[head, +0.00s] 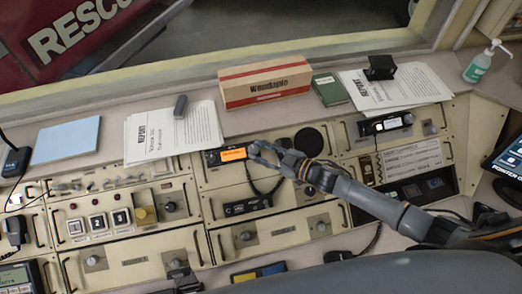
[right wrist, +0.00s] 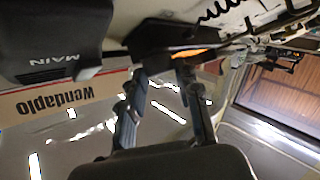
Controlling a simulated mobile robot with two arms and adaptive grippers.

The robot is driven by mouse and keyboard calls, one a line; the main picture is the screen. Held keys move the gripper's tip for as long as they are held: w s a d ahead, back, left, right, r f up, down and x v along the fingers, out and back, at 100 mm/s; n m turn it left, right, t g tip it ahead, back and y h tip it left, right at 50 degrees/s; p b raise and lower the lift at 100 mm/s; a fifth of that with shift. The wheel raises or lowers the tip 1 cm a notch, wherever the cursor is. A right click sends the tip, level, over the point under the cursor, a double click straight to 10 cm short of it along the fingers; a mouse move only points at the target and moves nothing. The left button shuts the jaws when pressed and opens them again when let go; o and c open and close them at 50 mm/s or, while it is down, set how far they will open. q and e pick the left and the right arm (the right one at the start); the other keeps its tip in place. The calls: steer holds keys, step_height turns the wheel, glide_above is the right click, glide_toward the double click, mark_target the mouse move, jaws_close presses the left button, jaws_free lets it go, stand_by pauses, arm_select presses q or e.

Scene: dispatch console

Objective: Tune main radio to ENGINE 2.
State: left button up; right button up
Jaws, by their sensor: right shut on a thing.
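The main radio (head: 233,154) is a dark unit with a lit orange display, set in the console's middle panel; the display text is too small to read. My right gripper (head: 257,150) is at the radio's right end, shut on what appears to be its tuning knob, which the fingers hide. In the right wrist view, the fingers (right wrist: 163,68) reach the dark radio front, with a sliver of the orange display (right wrist: 190,53) beside them. A dark block labelled MAIN (right wrist: 60,50) shows upside down there. My left gripper is not in view.
A second radio (head: 386,123) sits to the right, and another dark unit (head: 247,206) is below. A cardboard box (head: 265,82), report papers (head: 160,133) and a green book (head: 330,89) lie on the ledge behind. A coiled cord hangs near my right gripper.

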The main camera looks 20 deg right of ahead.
stand_by(0.3)
steer(key=o, duration=1.1)
steer(key=shift+o, duration=0.2)
steer(key=v, duration=1.2)
